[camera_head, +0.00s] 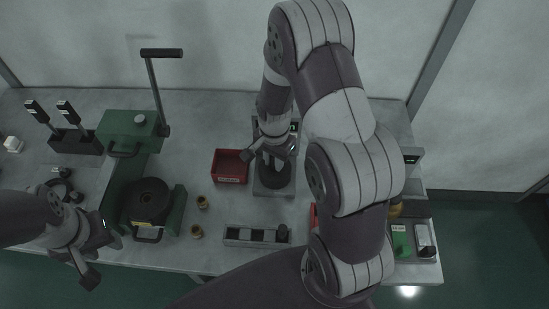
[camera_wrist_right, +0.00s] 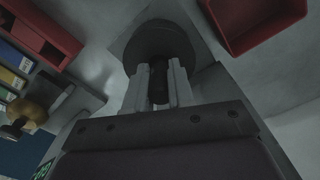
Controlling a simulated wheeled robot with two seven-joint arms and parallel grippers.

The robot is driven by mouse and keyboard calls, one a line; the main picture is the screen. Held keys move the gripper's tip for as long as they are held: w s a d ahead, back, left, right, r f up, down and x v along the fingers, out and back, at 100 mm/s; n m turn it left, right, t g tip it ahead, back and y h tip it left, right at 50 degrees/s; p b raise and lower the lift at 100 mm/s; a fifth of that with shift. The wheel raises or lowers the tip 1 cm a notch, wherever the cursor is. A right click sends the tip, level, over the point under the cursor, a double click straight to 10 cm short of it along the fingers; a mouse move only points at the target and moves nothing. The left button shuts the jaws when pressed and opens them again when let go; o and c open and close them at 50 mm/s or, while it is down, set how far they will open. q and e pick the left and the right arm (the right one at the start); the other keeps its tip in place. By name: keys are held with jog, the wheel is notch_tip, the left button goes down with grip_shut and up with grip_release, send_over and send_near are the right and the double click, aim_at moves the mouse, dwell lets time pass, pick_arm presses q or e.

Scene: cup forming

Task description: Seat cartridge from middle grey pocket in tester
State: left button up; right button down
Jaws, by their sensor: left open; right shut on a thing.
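My right gripper (camera_head: 268,160) is over the tester (camera_head: 273,190), a grey unit with a dark round part (camera_head: 272,178), right of the red bin. In the right wrist view its two fingers (camera_wrist_right: 158,88) are shut on a dark narrow cartridge (camera_wrist_right: 158,72). The dark round part (camera_wrist_right: 160,42) is just beyond the fingertips; whether the cartridge is in it or only in line with it I cannot tell. The grey pocket rack (camera_head: 257,243) lies nearer the front, with a dark piece (camera_head: 283,233) at its right end. My left gripper (camera_head: 92,258) is open and empty at the front left.
A red bin (camera_head: 230,167) stands left of the tester, and shows in the wrist view (camera_wrist_right: 255,25). A green press (camera_head: 130,150) with a tall lever stands left. Two small brass-coloured pieces (camera_head: 202,202) (camera_head: 196,231) lie between. My right arm hides much of the table's right side.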

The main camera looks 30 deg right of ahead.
jog(key=shift+d+f, duration=0.1)
jog(key=shift+f, duration=0.15)
jog(key=shift+s+r, duration=0.1)
jog(key=shift+f, duration=0.25)
jog(key=c, duration=1)
grip_release()
